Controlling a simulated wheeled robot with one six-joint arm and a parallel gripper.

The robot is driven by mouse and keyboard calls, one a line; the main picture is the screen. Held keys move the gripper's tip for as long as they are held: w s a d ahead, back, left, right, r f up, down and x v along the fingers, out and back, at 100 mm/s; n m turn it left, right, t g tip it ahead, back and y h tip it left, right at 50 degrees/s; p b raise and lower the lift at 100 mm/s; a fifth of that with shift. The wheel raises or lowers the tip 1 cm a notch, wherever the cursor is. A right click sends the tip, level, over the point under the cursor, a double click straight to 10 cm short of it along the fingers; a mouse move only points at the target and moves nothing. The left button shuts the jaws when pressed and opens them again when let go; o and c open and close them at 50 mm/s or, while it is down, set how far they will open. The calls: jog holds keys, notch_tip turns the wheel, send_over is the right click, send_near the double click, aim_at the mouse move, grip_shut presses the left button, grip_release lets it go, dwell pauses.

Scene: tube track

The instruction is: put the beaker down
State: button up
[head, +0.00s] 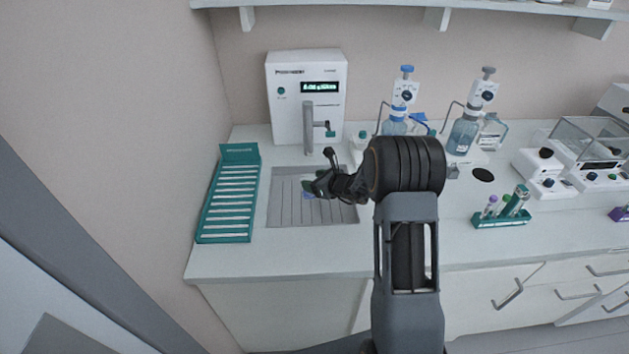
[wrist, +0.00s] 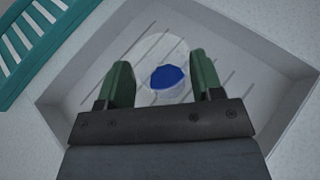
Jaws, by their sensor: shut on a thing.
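My gripper (head: 319,184) is over the grey ridged tray (head: 290,215) in front of the white dispenser machine. In the wrist view its two green fingers (wrist: 160,82) stand on either side of a clear beaker (wrist: 152,48) with blue liquid in it. The gripper is shut on the beaker. The beaker's pale round outline and the blue liquid show between the fingers, with the tray (wrist: 260,65) behind. In the head view only a small blue patch shows below the fingers. I cannot tell whether the beaker's base touches the tray.
The white machine (head: 284,108) with a spout stands behind the tray. A teal slotted rack (head: 211,215) is to the left. Bottle dispensers (head: 395,124) stand behind my arm. A tube rack (head: 501,219) and balance (head: 592,165) are on the right. Bare counter lies in front of the tray.

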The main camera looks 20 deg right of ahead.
jog(key=shift+f, duration=0.2)
jog(key=o, duration=1.1)
jog(key=shift+r, duration=0.1)
jog(key=shift+o, duration=0.2)
